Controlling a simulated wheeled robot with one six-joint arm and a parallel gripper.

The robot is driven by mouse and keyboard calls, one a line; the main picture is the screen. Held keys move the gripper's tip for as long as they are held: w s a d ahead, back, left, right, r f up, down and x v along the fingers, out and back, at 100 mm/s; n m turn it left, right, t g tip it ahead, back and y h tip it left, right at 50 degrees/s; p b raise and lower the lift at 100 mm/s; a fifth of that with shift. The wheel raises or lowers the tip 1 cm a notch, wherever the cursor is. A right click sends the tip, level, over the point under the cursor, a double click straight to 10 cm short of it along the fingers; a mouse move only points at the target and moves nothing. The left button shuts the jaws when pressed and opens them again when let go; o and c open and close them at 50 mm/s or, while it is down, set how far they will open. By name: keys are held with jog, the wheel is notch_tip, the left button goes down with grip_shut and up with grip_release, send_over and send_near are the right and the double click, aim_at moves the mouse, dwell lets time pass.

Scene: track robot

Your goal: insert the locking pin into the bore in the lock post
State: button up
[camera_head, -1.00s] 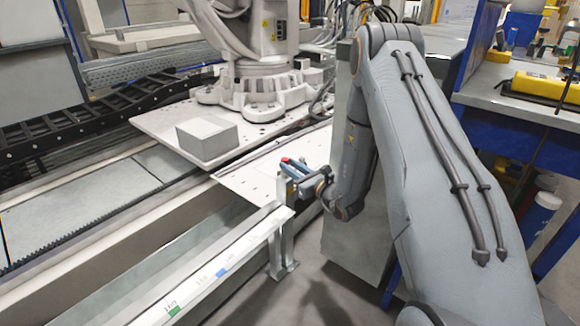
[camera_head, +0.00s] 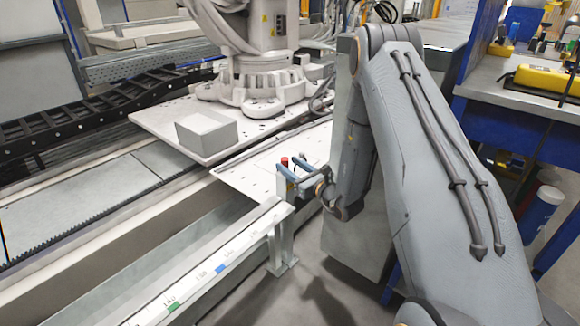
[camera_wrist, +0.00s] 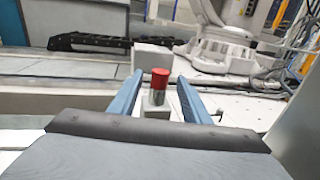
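The locking pin (camera_wrist: 160,84) has a red cap and a grey metal section below it. It stands upright at the top of the pale lock post (camera_wrist: 155,113) in the wrist view. In the head view its red cap (camera_head: 284,161) shows above the lock post (camera_head: 282,186) at the end of the rail. My gripper (camera_wrist: 160,76) has its two blue fingers spread, one on each side of the pin, with visible gaps to both. The bore is hidden under the pin, so I cannot tell how deep the pin sits.
A white rail (camera_head: 215,275) with coloured labels runs from the post towards the lower left. A grey box (camera_head: 206,136) sits on the white platform (camera_head: 150,120) behind, beside a large white robot base (camera_head: 262,88). A blue workbench (camera_head: 520,110) stands at the right.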

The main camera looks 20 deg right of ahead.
jog(key=shift+s, duration=0.1)
jog(key=p+v, duration=0.1)
jog(key=v, duration=0.6)
jog(key=shift+s+d, duration=0.15)
jog(key=shift+s, duration=0.2)
